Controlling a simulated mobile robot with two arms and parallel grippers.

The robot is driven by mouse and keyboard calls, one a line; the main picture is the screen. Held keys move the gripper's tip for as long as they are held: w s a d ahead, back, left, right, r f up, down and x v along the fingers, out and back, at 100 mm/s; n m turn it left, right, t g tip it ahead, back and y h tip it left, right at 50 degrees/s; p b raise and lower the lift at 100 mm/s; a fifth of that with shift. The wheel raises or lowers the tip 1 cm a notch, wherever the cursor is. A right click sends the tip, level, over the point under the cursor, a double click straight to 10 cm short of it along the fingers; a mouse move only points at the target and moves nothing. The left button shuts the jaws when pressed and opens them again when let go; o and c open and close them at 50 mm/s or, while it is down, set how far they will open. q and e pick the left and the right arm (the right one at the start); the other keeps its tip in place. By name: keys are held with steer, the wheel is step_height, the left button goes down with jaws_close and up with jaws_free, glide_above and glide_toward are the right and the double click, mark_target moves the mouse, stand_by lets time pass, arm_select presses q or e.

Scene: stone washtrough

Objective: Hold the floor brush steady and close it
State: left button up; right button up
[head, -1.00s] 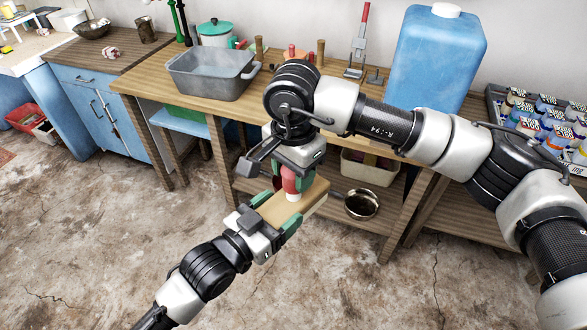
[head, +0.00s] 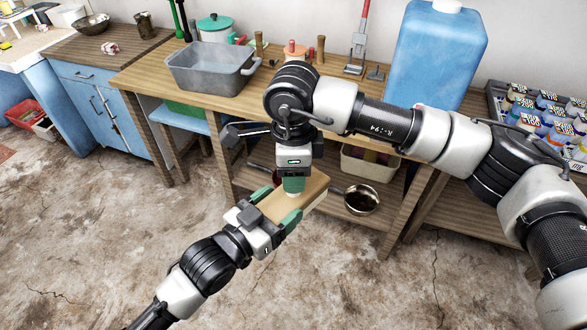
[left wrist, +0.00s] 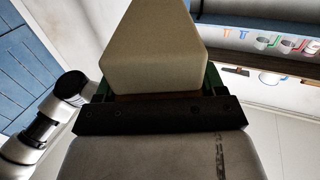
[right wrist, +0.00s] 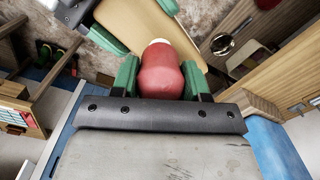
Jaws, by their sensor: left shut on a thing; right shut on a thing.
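The floor brush is a tan wooden block (head: 312,188) with a pale underside, held slightly tilted above the floor. My left gripper (head: 268,212) is shut on the block across its sides. In the left wrist view, the pale block (left wrist: 152,50) fills the space between the green fingers. My right gripper (head: 293,184) points down over the block and is shut on a red rounded piece (right wrist: 165,76). This piece stands on a whitish collar on the block's top. The head view mostly hides the red piece behind the right gripper. Whether it is fully seated cannot be told.
A wooden workbench (head: 140,82) stands behind, bearing a grey basin (head: 205,75) and a large blue canister (head: 435,60). A pan (head: 360,198) lies on its lower shelf, near the brush's right end. The floor in front is clear.

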steer(key=m, duration=0.6)
steer(key=shift+m, duration=0.3)
steer(key=m, duration=0.3)
steer(key=shift+m, duration=0.4)
steer(key=m, duration=0.6)
steer(key=shift+w, duration=0.1)
steer(key=m, duration=0.8)
steer(key=shift+m, duration=0.3)
steer(key=m, duration=0.3)
steer(key=shift+m, duration=0.4)
steer(key=m, duration=0.7)
steer(key=shift+d+m, duration=0.1)
steer(key=shift+m, duration=0.3)
